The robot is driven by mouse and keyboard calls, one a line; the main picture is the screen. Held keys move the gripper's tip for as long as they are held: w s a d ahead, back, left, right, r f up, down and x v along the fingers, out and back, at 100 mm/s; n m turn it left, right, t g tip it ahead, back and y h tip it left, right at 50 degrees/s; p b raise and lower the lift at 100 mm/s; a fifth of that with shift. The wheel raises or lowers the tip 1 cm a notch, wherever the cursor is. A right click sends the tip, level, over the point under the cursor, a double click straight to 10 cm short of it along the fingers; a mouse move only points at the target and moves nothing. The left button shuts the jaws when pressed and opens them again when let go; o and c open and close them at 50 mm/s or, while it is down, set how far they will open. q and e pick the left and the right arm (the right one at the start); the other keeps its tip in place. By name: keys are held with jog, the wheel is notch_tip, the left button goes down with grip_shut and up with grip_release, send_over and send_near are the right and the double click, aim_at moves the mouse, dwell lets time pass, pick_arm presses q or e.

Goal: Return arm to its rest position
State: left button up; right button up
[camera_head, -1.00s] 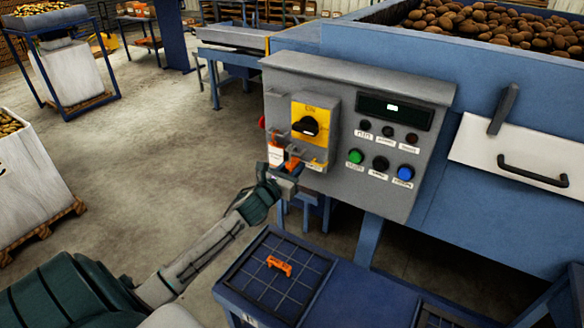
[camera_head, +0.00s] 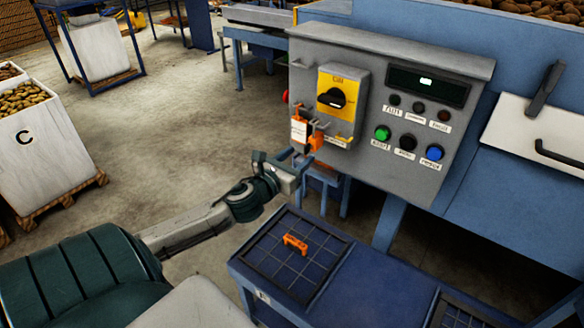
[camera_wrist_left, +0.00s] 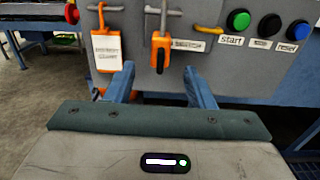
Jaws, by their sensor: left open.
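My left gripper (camera_head: 290,164) is open and empty, just in front of the lower left of the grey control panel (camera_head: 348,148). In the left wrist view its two blue fingers (camera_wrist_left: 161,92) stand apart with nothing between them. An orange padlock (camera_head: 317,142) hangs on the panel beyond the fingertips; it also shows in the left wrist view (camera_wrist_left: 161,55). A white tag (camera_head: 298,131) with an orange top hangs to its left, and also shows in the wrist view (camera_wrist_left: 107,50). My right gripper is not in view.
A blue table (camera_head: 340,290) with gridded trays stands below the panel; an orange clip-like piece (camera_head: 295,243) lies on it. Green (camera_head: 382,133) and blue (camera_head: 434,152) buttons are on the panel. A potato crate (camera_head: 40,150) stands at left. The floor between is clear.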

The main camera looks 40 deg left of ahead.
pick_arm(q)
jog(key=shift+s+d, duration=0.1)
jog(key=shift+s, duration=0.85)
